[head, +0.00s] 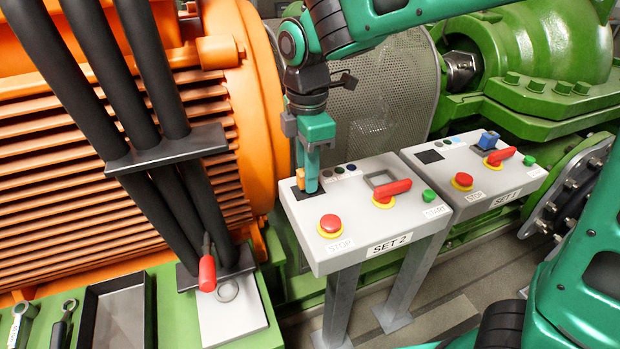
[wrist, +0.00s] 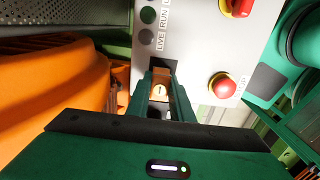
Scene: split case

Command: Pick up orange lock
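The small orange lock (head: 300,176) sits on a black square at the left rear corner of the SET 2 panel. My gripper (head: 307,188) points down over that corner, one teal finger covering part of the lock. In the wrist view the lock (wrist: 158,93) shows between the two fingers of my gripper (wrist: 162,92), its face turned to the camera. The fingers are apart, one on each side of it; I cannot make out firm contact. The lower part of the lock is hidden.
The SET 2 panel (head: 315,247) carries a red stop button (head: 331,224), a red handle (head: 391,188) and a green button (head: 429,196). The SET 1 panel (head: 488,207) with a blue lock (head: 488,140) stands to the right. An orange motor (head: 255,120) rises close on the left.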

